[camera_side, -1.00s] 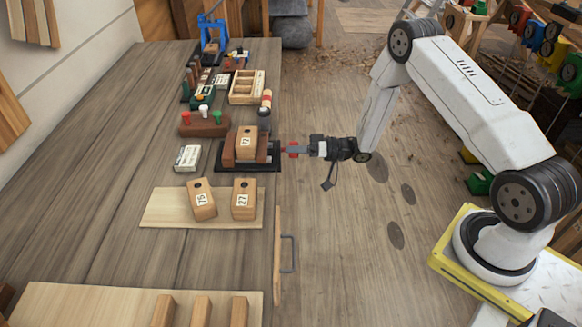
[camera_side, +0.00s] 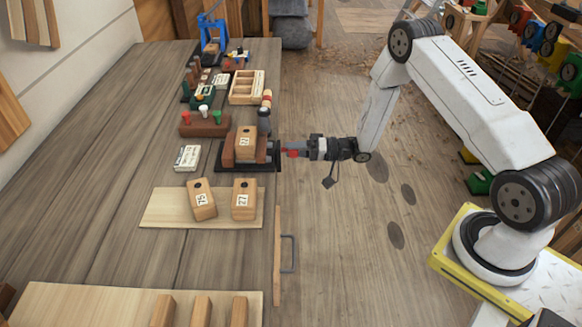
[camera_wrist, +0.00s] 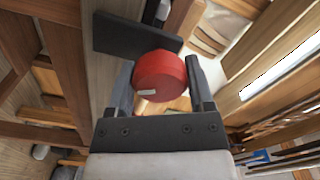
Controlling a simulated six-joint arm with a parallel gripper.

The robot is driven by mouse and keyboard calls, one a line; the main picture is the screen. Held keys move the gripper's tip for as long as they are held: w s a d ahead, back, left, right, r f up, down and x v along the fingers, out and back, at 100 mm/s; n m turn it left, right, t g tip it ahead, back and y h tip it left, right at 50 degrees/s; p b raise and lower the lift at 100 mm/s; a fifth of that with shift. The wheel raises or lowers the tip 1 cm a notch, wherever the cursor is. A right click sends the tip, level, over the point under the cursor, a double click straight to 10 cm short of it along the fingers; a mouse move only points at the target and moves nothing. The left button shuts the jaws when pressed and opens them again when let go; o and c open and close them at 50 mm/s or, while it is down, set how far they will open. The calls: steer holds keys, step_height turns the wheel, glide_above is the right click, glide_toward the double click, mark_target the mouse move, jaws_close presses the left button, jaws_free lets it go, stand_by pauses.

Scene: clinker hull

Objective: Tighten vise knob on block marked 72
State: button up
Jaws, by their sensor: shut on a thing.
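The wooden block marked 72 (camera_side: 245,143) stands upright between the wooden jaws of a small vise on a dark base (camera_side: 228,167), at the right edge of the bench. The red vise knob (camera_side: 293,153) sticks out to the right, past the bench edge. My gripper (camera_side: 290,149) reaches it from the right and is shut on the knob. In the wrist view the red knob (camera_wrist: 160,76) sits between my two dark fingers, with a small pale mark on its face. The vise screw is mostly hidden behind the knob there.
Blocks marked 75 (camera_side: 201,203) and 27 (camera_side: 243,204) stand on a pale board in front of the vise. A rack with coloured knobs (camera_side: 205,128) and a divided wooden tray (camera_side: 246,87) lie behind. A drawer handle (camera_side: 288,254) juts out below.

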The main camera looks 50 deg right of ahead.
steer(key=shift+m, duration=0.4)
steer(key=shift+m, duration=1.5)
steer(key=shift+m, duration=2)
steer(key=shift+m, duration=1.5)
steer(key=o, duration=1.1)
